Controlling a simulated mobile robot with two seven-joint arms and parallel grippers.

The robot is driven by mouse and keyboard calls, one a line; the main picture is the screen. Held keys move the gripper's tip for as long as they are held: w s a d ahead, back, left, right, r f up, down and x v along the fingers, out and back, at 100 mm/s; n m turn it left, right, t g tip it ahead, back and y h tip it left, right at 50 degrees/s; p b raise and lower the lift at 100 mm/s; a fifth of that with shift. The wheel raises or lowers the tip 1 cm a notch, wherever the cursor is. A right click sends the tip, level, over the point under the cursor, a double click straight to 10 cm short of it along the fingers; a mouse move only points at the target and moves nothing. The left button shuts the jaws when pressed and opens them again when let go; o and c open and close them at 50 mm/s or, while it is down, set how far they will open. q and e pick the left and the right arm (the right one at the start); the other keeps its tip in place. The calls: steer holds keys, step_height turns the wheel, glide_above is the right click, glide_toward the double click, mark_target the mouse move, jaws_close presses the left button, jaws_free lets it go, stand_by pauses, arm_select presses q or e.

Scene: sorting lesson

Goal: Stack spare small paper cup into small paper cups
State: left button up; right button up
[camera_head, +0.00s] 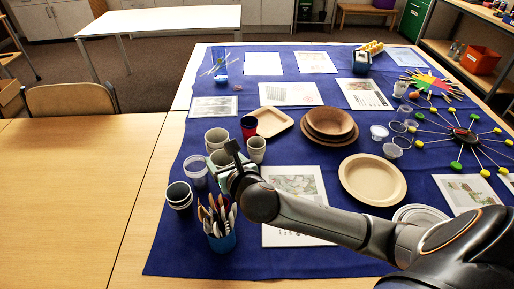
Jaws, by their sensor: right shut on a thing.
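My right gripper (233,160) reaches in from the right over the cups at the left side of the blue cloth. It is shut on a small pale paper cup (219,159), which the fingers partly cover. Another pale paper cup (217,136) stands just behind it. A further pale paper cup (257,150) stands close to the right of the gripper. I cannot tell whether the held cup touches the cloth or its neighbours. My left gripper is out of view.
A dark red cup (249,124), a clear cup (196,168) and dark-lined stacked cups (180,200) stand close around. A blue holder (222,241) with cutlery is in front. Brown plates (329,122) and a tan plate (372,178) lie right. The left tabletop (75,200) is clear.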

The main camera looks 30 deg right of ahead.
steer(key=w+d+r+m+h+b, duration=0.2)
steer(key=w+d+h+b, duration=0.15)
steer(key=w, duration=0.55)
steer(key=shift+m, duration=0.3)
steer(key=w+d+f+b, duration=0.1)
steer(key=d+f, duration=0.3)
steer(key=d, duration=0.1)
steer(key=w+d+f+b, duration=0.1)
steer(key=w+d+f, duration=0.1)
steer(key=d+f, duration=0.2)
steer(key=w+d+f+b, duration=0.1)
steer(key=d+f, duration=0.3)
steer(key=d, duration=0.1)
steer(key=shift+w+d+f+b, duration=0.15)
steer(key=shift+d+f+b, duration=0.15)
steer(key=shift+d+b, duration=0.1)
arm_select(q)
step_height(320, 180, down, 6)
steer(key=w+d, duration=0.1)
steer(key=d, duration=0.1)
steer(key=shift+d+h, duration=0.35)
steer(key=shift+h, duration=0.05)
arm_select(e)
steer(key=shift+r, duration=0.1)
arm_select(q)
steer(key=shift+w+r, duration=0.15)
